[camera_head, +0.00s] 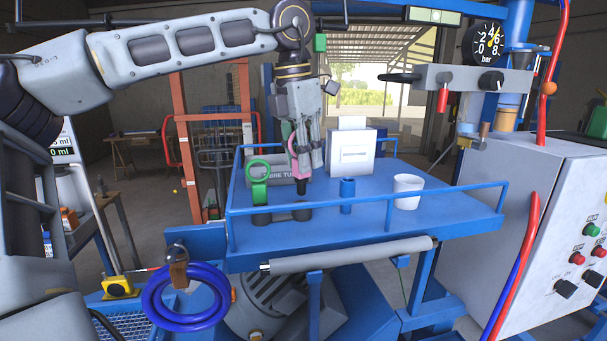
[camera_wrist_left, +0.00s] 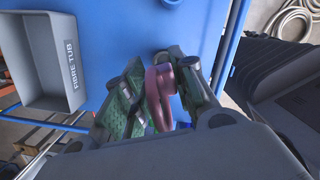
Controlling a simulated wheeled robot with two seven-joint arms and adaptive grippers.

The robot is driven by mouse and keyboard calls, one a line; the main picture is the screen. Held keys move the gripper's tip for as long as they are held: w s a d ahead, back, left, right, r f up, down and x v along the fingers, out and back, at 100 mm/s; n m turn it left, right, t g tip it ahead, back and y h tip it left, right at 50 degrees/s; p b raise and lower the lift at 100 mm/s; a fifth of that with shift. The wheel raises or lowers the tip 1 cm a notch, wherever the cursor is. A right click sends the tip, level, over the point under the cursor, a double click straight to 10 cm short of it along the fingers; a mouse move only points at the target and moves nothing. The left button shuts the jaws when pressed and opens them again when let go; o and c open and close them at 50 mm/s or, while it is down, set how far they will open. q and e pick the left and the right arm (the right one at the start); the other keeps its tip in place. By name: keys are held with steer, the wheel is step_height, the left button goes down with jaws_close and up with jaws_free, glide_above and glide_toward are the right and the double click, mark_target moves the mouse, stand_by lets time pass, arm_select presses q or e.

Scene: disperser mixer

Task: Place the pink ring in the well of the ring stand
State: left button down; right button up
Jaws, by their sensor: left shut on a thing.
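The pink ring (camera_head: 294,160), with a dark stem below it, is between the fingers of my left gripper (camera_head: 306,165). In the left wrist view the pink ring (camera_wrist_left: 161,88) shows between the gripper's green-padded fingers (camera_wrist_left: 157,105), which are shut on it. It hangs roughly upright over the right part of the dark ring stand (camera_head: 281,214) on the blue table. I cannot tell whether the stem touches the stand. A green ring (camera_head: 258,172) stands upright at the stand's left part. The well under the pink ring is hidden. My right gripper is not in view.
The grey fibre tub (camera_head: 284,177) lies behind the rings; it also shows in the left wrist view (camera_wrist_left: 50,62). A blue cylinder (camera_head: 347,196), a white cup (camera_head: 408,191) and a white box (camera_head: 352,150) stand to the right. A blue rail (camera_head: 370,198) edges the table (camera_head: 445,212).

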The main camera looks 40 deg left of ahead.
mark_target(304, 176)
arm_select(q)
steer(key=shift+f, duration=0.25)
steer(key=shift+f+p, duration=0.3)
steer(key=shift+f, duration=1.55)
steer(key=shift+f, duration=0.2)
steer(key=c, duration=1.2)
jaws_free()
steer(key=shift+o, duration=0.2)
steer(key=shift+r, duration=0.2)
steer(key=r, duration=0.4)
steer(key=s+r, duration=0.1)
steer(key=r, duration=0.3)
steer(key=r+b, duration=0.1)
steer(key=r, duration=0.3)
steer(key=shift+s+a, duration=0.2)
steer(key=shift+s, duration=0.15)
